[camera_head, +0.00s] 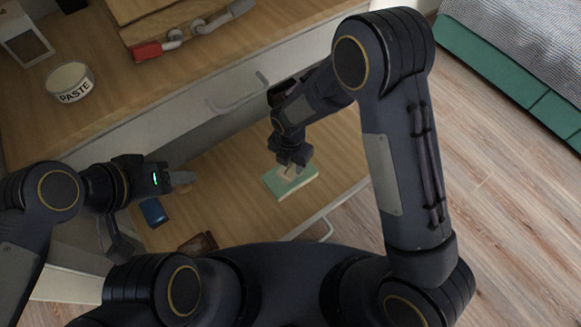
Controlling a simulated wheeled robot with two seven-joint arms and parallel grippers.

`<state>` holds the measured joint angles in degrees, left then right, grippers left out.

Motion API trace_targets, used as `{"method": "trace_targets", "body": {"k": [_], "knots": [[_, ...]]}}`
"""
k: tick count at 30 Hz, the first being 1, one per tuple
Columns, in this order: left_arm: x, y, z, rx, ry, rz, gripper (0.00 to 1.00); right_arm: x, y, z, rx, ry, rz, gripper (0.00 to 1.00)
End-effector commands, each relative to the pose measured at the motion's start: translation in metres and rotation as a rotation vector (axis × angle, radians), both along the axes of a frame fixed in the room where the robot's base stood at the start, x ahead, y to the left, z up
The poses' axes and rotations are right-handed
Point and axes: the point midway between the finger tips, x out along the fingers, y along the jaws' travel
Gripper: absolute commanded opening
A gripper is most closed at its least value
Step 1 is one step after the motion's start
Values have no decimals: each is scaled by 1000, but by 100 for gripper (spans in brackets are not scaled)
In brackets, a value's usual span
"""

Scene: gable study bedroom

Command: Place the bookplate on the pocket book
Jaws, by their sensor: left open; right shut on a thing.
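The pocket book (277,187), green with pale page edges, lies flat in the open wooden drawer. My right gripper (290,170) points down right over the book, shut on the bookplate (286,169), a small cream piece. The fingers partly hide the bookplate, and I cannot tell whether it touches the cover. My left gripper (184,180) is open and empty over the left part of the drawer, well apart from the book.
A blue object (153,211) and a brown wallet-like object (198,244) lie in the drawer, with a small tan item (182,189) under the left gripper. On the desktop are a paste tin (70,83) and a red-ended tool (149,51). Bare drawer floor surrounds the book.

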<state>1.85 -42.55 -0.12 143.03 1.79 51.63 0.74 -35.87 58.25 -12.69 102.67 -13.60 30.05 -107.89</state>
Motion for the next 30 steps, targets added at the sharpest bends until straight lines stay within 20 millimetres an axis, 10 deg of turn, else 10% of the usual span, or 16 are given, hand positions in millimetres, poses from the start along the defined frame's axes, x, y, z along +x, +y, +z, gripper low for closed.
{"method": "trace_targets", "body": {"k": [6,19,20,24,30], "knots": [[0,0,-21,0,0,0,49,4,0,-35,-3,1,2,18],[0,0,-23,0,0,0,49,4,0,-41,-1,1,0,18],[0,0,-22,0,0,0,49,4,0,-39,-1,1,0,44],[0,0,-22,0,0,0,49,4,0,-39,-1,1,0,62],[0,0,-22,0,0,0,49,4,0,-39,-1,1,0,62]]}}
